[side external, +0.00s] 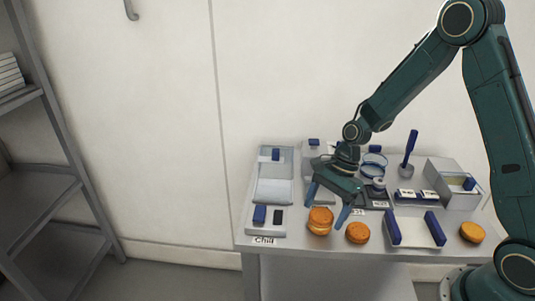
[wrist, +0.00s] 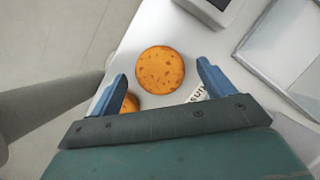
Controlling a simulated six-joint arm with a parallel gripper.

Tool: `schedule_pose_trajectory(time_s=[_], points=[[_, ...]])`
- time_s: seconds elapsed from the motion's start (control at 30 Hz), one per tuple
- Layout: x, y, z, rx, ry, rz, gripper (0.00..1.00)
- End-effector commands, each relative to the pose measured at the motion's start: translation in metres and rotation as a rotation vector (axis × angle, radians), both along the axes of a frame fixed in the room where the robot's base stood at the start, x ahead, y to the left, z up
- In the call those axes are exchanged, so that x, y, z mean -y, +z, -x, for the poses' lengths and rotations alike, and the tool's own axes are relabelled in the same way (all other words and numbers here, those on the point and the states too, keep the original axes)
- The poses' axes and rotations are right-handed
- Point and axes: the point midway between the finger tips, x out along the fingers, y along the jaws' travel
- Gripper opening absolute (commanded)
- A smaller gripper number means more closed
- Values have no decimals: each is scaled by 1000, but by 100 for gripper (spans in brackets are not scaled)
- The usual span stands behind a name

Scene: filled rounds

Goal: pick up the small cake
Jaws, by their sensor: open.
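A round golden-brown cake (side external: 320,226) sits near the front edge of the table; it looks like two stacked layers. In the wrist view a speckled orange-brown round top (wrist: 160,70) shows between my fingertips, apparently the same cake. My gripper (side external: 325,211) is open above it, one finger on either side; I cannot tell whether they touch it. The gripper also shows in the wrist view (wrist: 162,72). A second, lower round (side external: 357,232) lies just to the right; in the wrist view a round (wrist: 130,103) is partly hidden behind the left finger.
Another round (side external: 472,232) lies at the right, past a white tray with blue ends (side external: 417,229). A clear-lidded tray (side external: 275,190) and a Chill label (side external: 264,240) are at the left. A blue-handled tool (side external: 410,145) stands upright behind.

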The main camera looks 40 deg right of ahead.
Motion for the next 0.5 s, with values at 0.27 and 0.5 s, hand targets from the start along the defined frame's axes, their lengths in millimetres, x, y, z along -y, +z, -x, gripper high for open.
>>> schedule_pose_trajectory(time_s=[0.27,0.5], points=[[-10,-24,0,-1,-1,2,81],[-11,-26,0,2,-1,3,81]])
